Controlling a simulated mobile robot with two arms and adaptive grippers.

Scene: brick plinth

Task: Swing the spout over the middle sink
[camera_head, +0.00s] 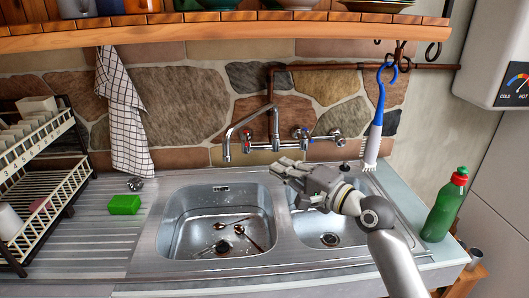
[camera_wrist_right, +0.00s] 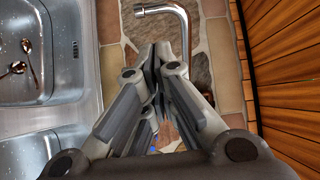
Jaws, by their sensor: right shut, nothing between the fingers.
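The chrome spout (camera_head: 247,117) rises from the wall-mounted mixer tap and slants left, its end pointing down by the back right of the large left basin (camera_head: 175,232). In the wrist view, the bent spout (camera_wrist_right: 168,9) lies beyond my fingertips. A smaller basin (camera_head: 310,232) is to the right, partly hidden by my right arm. I cannot tell which basin is the middle sink. My right gripper (camera_head: 277,166) is shut and empty, in front of the tap and right of the spout's end. The wrist view shows its fingers (camera_wrist_right: 159,52) together. My left gripper is out of view.
A wooden shelf (camera_head: 230,30) overhangs the sink. A blue-handled brush (camera_head: 380,110) hangs from a hook at right, and a green bottle (camera_head: 445,205) stands at the right edge. A dish rack (camera_head: 45,165) and green sponge (camera_head: 123,204) are at left. Spoons lie in the left basin.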

